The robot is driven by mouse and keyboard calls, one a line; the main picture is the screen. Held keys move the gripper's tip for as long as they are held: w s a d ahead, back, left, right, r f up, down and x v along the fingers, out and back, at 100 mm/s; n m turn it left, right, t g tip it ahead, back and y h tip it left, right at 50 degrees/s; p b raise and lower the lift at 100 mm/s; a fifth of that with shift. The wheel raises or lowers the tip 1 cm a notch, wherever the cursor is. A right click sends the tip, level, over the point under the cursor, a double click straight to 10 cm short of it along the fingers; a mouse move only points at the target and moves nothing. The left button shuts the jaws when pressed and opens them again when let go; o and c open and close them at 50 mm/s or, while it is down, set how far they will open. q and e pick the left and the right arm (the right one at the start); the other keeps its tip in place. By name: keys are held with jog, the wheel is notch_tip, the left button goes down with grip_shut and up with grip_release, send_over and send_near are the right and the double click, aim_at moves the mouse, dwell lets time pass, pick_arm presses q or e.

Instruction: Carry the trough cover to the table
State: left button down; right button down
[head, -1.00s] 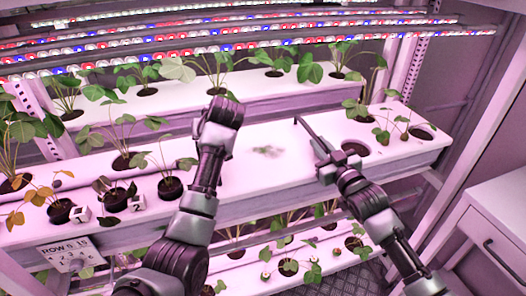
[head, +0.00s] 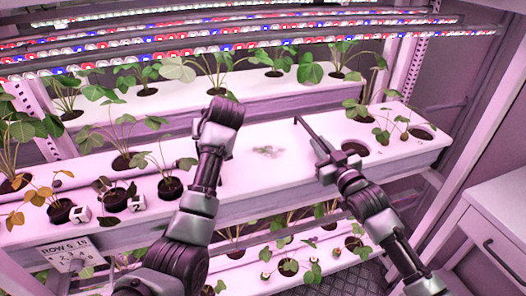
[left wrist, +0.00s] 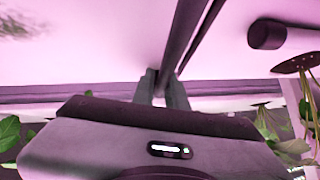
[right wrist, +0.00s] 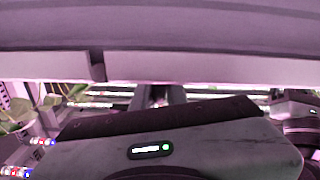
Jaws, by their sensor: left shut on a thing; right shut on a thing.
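The trough cover (head: 262,178) is a pale flat panel with a greenish smudge, on the middle shelf between my two arms. Its smudged face also shows in the left wrist view (left wrist: 80,45). My left gripper (left wrist: 161,88) is shut on a dark edge strip of it; in the head view the wrist hides these fingertips. My right gripper (head: 322,165) is shut at the cover's right end, beside a dark bar; its fingers show only partly in the right wrist view (right wrist: 160,94). I cannot tell whether the cover is clear of the trough. The white table (head: 500,205) stands at the right.
Potted plants stand in holes left of the cover, with two small numbered cubes (head: 80,215) and a row sign (head: 68,254). Light bars (head: 240,45) hang above. A rack post (head: 465,150) stands before the table.

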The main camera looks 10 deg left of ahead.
pick_arm(q)
jog(key=shift+r, duration=0.2)
pick_arm(e)
jog(key=shift+r, duration=0.15)
